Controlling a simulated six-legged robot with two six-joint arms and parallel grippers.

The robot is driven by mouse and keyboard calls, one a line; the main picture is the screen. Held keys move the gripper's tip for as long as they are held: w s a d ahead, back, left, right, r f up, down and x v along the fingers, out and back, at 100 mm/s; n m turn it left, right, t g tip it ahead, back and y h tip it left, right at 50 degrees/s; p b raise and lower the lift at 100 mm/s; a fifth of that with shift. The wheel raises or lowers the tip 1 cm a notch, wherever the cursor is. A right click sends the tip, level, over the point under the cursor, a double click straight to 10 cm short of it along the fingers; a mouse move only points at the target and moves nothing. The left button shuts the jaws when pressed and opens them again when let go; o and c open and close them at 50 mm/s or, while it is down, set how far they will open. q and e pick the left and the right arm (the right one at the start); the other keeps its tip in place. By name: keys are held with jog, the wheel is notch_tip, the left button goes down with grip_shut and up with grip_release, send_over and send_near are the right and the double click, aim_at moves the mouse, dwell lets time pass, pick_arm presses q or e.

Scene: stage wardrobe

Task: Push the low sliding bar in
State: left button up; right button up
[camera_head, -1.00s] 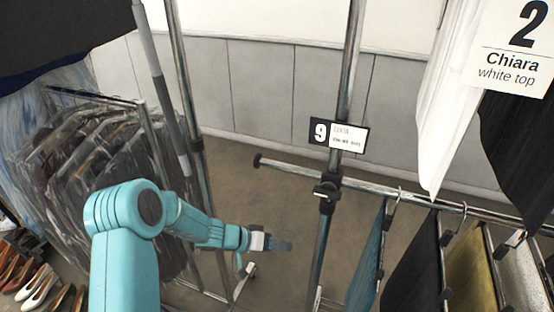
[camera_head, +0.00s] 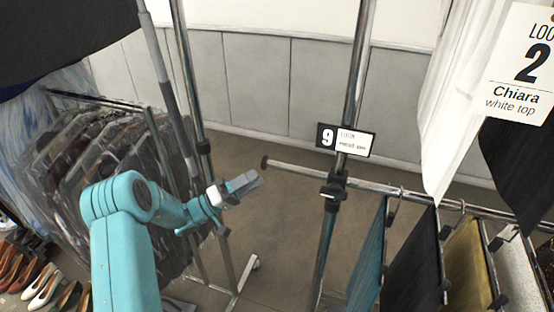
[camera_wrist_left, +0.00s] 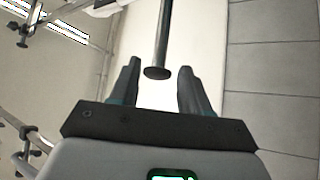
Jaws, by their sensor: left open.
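The low sliding bar (camera_head: 395,188) is a horizontal chrome tube running through a clamp on the upright post. Its capped left end (camera_head: 265,163) sticks out past the post. In the left wrist view a tube with a dark round cap (camera_wrist_left: 158,73) shows between the two open fingers (camera_wrist_left: 158,85), apparently the bar's end. I cannot tell whether it touches them. My right gripper is not in view.
A number 9 tag (camera_head: 346,140) hangs on the post above the clamp (camera_head: 334,187). Several garments, including a teal one (camera_head: 369,262), hang from the bar at right. A rack of covered clothes (camera_head: 85,165) and shoes stand at left. Open floor lies left of the post.

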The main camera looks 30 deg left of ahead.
aim_at(277, 163)
pick_arm(q)
jog(key=p+x, duration=0.2)
jog(key=x, duration=0.5)
jog(key=shift+r, duration=0.1)
jog(key=shift+w+d+r, duration=0.15)
jog(key=shift+w+d, duration=0.25)
jog(key=shift+d, duration=0.05)
jog(key=shift+a, duration=0.1)
jog(key=c, duration=0.4)
grip_shut()
